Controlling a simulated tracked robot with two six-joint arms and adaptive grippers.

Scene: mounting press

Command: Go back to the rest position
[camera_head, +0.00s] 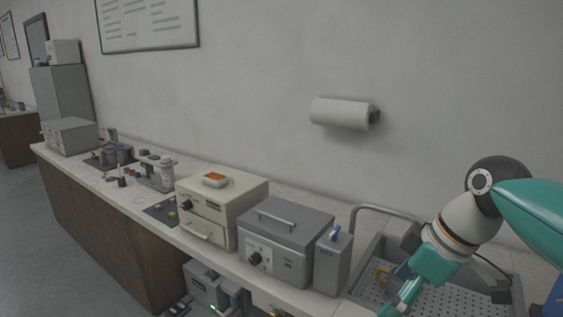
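My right arm comes in from the right over a grey perforated sink tray (440,297) at the right end of the bench. My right gripper (396,301) is low in the picture, above the tray's left part. Its fingers are partly cut off by the lower edge, so I cannot tell whether they are open or shut. My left gripper is not in view.
Left of the tray stand a narrow grey box (333,262), a grey unit with a handle (285,240) and a beige unit (222,207). A curved tap (385,210) rises behind the tray. A paper roll (340,113) hangs on the wall. Small tools lie further left.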

